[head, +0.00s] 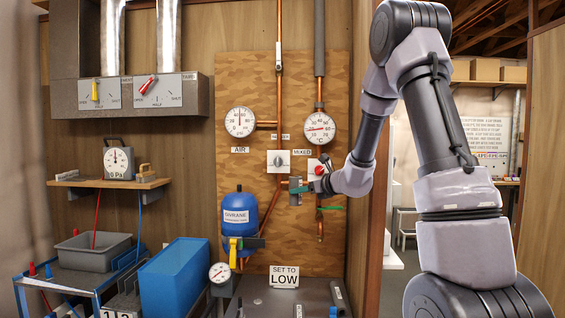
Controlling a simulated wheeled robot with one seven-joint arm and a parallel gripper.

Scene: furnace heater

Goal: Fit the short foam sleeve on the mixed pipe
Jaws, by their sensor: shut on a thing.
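My gripper (304,187) reaches left from the arm, in front of the wooden board, just below the dials. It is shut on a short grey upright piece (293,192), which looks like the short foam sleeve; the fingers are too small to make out. The mixed pipe (320,228) is copper and runs down the right side of the board, near the MIXED label (302,152). My wrist and the red-knobbed valve (319,169) cover part of it. The held piece is left of this pipe; I cannot tell its depth from the board.
Grey foam (319,40) covers the upper right pipe. Two round gauges (240,122) (319,128) and a white dial (279,160) sit on the board. A blue tank (240,211) stands at lower left.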

